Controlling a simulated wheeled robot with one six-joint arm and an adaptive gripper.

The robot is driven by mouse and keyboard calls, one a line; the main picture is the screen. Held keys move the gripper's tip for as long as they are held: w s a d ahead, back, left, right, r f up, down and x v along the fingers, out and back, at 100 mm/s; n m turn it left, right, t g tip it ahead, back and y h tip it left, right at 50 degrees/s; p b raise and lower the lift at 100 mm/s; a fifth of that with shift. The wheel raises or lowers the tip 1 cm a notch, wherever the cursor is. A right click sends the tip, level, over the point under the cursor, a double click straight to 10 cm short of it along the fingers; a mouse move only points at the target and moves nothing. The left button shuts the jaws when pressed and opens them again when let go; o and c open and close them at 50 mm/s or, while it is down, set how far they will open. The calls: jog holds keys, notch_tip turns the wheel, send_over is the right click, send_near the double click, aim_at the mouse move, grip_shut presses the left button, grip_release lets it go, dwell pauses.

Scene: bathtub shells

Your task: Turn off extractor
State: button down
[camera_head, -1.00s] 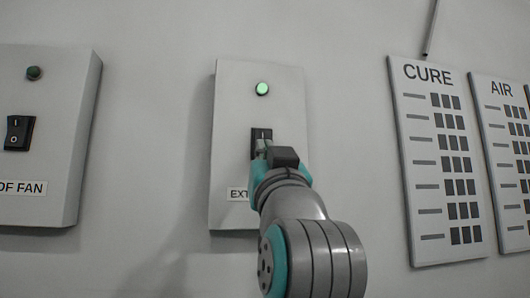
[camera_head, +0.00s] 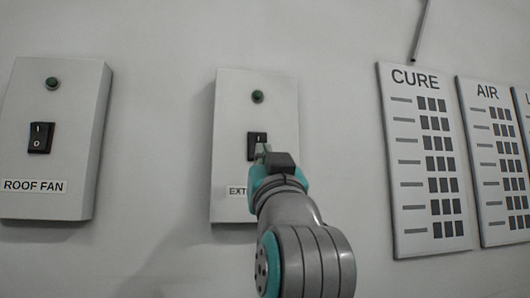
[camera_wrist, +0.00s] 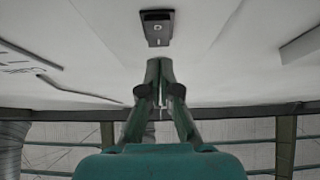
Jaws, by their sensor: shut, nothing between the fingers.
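The extractor box (camera_head: 230,110) is a pale box on the wall, its label partly hidden by my arm so that only "EXT" shows. Its lamp (camera_head: 257,97) is dark green and unlit. Its black rocker switch (camera_head: 252,146) is below the lamp, its lower part hidden behind my gripper (camera_head: 262,150). In the wrist view the switch (camera_wrist: 157,28) is whole, with its O mark visible, ahead of my fingertips. My gripper (camera_wrist: 159,64) is shut and empty, its tips just short of the switch in that view; I cannot tell whether they touch the box.
A roof fan box (camera_head: 55,150) with its own rocker switch (camera_head: 41,138) and dark lamp hangs to the left. The CURE board (camera_head: 425,165) and AIR board (camera_head: 492,160) hang to the right. Bare wall lies between them.

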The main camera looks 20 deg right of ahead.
jog(key=s+a+f, duration=0.1)
jog(key=s+f, duration=0.4)
jog(key=f, duration=0.2)
jog(key=shift+s+f, duration=0.15)
jog(key=shift+f, duration=0.25)
jog(key=w+a+f+n+g+y, duration=0.1)
jog(key=w+f+n+y, duration=0.15)
jog(key=f, duration=0.85)
jog(key=w+f+n+g+y, duration=0.1)
jog(key=w+f, duration=0.2)
jog(key=f, duration=0.9)
jog(key=s+f+g+y, duration=0.1)
jog(key=s+f, duration=0.2)
jog(key=f, duration=0.8)
jog(key=s+f+g, duration=0.2)
jog(key=s+f, duration=0.1)
jog(key=f, duration=0.9)
jog(key=s+d+f+g, duration=0.2)
jog(key=s+f, duration=1.3)
jog(key=s+f+m+g, duration=0.1)
jog(key=s+f+g, duration=0.2)
jog(key=s, duration=1.7)
notch_tip(320, 180, down, 2)
jog(key=shift+d+f, duration=0.1)
jog(key=shift+d, duration=0.1)
